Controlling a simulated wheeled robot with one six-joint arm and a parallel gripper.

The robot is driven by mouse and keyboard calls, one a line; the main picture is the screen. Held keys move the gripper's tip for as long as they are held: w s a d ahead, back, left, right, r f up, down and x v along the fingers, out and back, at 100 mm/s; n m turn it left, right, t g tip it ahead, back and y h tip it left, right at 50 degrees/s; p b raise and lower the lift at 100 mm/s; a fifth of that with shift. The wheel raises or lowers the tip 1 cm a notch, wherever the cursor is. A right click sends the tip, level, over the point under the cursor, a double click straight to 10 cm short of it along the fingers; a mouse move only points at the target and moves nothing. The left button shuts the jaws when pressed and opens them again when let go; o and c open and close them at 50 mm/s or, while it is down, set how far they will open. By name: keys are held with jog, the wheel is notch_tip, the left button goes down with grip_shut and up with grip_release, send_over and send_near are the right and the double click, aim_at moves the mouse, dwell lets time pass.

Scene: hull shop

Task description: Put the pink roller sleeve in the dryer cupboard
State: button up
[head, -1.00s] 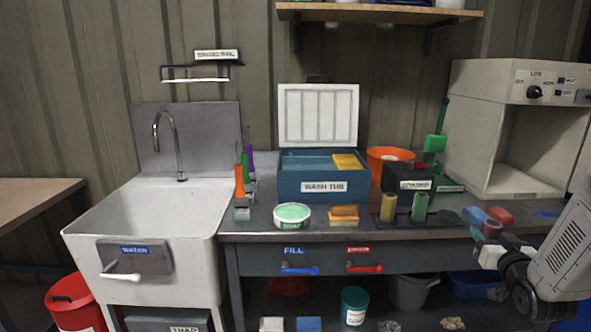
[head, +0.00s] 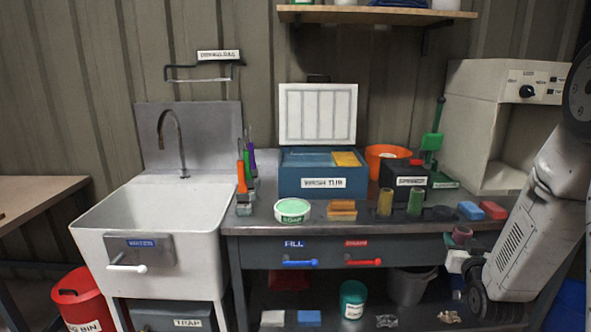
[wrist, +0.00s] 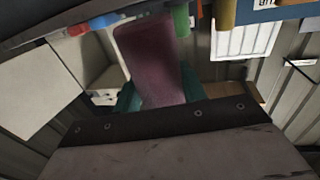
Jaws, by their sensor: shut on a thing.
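The pink roller sleeve (head: 461,235), a dull mauve tube, is in my gripper (head: 457,254), in front of the bench's front edge at the right. In the wrist view the sleeve (wrist: 152,62) sticks out between the teal fingers of my gripper (wrist: 158,90), which is shut on it. The dryer cupboard is taken to be the beige box (head: 472,125) with a dark knob at the back right of the bench. Its front is open, and my arm hides much of its opening. The sleeve is outside it.
Blue (head: 471,210) and red (head: 492,209) blocks lie on the bench before the cupboard. Green (head: 415,202) and olive (head: 385,202) upright sleeves stand left of them. A wash tub (head: 322,193) with raised lid and a sink (head: 150,210) are farther left.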

jog(key=w+a+f+n+y, duration=0.1)
jog(key=a+f+y, duration=0.1)
jog(key=a+f, duration=0.5)
jog(key=a+f+n+y, duration=0.1)
jog(key=a+f, duration=0.4)
jog(key=a, duration=0.4)
jog(key=s+f, duration=0.5)
jog(key=f, duration=0.1)
jog(key=shift+a+f, duration=0.15)
jog(key=shift+f, duration=0.2)
jog(key=shift+s, duration=0.15)
